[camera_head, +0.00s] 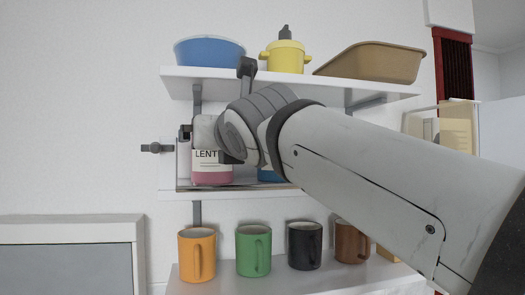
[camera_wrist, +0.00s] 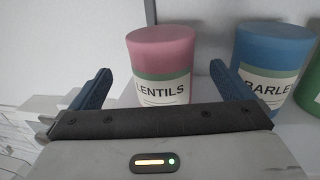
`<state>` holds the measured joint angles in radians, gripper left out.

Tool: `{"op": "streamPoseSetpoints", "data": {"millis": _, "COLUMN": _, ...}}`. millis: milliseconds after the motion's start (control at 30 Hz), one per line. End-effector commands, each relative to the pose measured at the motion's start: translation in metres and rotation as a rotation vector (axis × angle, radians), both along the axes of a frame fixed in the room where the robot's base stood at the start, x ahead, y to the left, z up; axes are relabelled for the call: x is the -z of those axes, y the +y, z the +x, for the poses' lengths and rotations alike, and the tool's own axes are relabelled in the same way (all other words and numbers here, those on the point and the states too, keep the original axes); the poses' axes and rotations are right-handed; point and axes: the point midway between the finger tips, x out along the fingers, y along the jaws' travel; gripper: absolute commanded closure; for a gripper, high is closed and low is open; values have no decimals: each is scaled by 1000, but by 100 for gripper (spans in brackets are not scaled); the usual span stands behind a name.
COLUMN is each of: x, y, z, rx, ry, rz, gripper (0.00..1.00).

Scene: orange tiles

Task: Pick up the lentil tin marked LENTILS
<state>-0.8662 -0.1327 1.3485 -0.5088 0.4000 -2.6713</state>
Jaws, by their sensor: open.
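The lentil tin (camera_head: 212,178) stands upright on the middle shelf, pink at its base, with a white label reading "LENT"; my wrist hides its top and right part. In the wrist view the same tin (camera_wrist: 162,62) shows a pink lid and the label LENTILS. My gripper (camera_wrist: 160,70) is open, with one finger on each side of the tin in the picture. The gripper body hides the tin's lower part. I cannot tell whether the fingers touch it.
A blue barley tin (camera_wrist: 275,65) stands close to the right finger, with a green tin (camera_wrist: 312,92) beyond it. A shelf above (camera_head: 300,84) holds a blue bowl (camera_head: 209,52), a yellow pot (camera_head: 286,60) and a tan dish (camera_head: 370,62). Several mugs (camera_head: 197,256) stand below.

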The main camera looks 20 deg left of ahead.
Motion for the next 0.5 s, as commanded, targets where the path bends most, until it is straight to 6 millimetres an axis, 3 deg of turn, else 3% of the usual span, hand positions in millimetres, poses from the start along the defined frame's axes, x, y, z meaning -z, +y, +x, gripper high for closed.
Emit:
{"op": "streamPoseSetpoints", "data": {"millis": 300, "x": -1, "y": 26, "z": 36, "rx": 4, "ry": 3, "rz": 1, "gripper": 0}}
{"op": "streamPoseSetpoints", "data": {"millis": 500, "x": 0, "y": 29, "z": 41, "rx": 4, "ry": 3, "rz": 3, "gripper": 0}}
